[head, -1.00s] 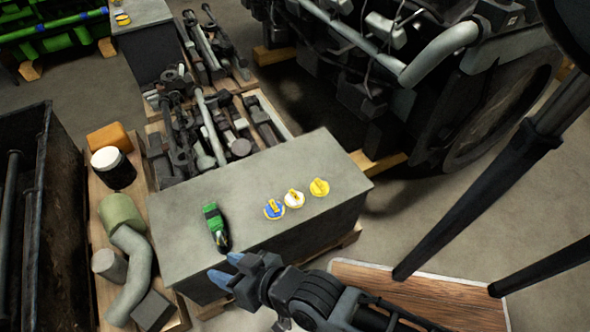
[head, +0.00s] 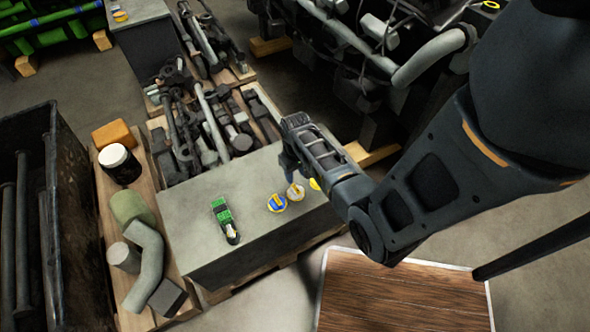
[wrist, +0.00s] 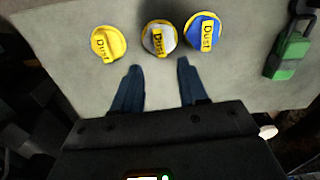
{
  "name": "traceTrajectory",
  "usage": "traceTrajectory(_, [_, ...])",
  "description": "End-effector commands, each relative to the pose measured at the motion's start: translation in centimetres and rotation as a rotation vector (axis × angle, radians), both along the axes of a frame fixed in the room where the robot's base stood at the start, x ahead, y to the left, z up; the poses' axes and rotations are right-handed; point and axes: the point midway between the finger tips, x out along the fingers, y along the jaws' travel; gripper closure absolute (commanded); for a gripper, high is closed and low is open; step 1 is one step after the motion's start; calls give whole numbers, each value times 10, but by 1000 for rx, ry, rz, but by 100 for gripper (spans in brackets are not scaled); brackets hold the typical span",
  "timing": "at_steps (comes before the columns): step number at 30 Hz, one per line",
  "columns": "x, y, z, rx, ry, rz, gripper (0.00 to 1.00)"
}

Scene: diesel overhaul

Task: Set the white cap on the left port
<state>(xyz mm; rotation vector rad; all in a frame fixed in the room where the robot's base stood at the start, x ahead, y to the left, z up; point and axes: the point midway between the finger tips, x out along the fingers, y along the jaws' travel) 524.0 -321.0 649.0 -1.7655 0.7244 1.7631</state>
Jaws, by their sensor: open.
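The white cap (wrist: 159,37) has a yellow rim and a yellow grip bar marked "Dust". It lies on the grey block (head: 190,255), between a yellow cap (wrist: 108,43) and a blue cap (wrist: 203,31). In the head view the white cap (head: 295,191) shows beside my gripper, with the blue cap (head: 277,203) to its left and the yellow cap (head: 315,184) partly hidden by my arm. My gripper (wrist: 156,72) is open and empty, its two blue fingers apart and pointing toward the white cap. I cannot make out the left port.
A green and black tool (head: 224,220) lies on the block left of the caps; it also shows in the wrist view (wrist: 289,52). The engine (head: 385,60) stands behind. A pallet of metal parts (head: 205,110) and a dark bin (head: 45,220) are at left.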

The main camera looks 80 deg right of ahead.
Motion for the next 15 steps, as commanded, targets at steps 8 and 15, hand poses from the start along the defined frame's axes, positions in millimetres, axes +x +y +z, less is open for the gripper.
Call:
traceTrajectory(8, [-1, 0, -22, 3, 4, -1, 57])
traceTrajectory(15, [-1, 0, -52, 1, 1, -2, 57])
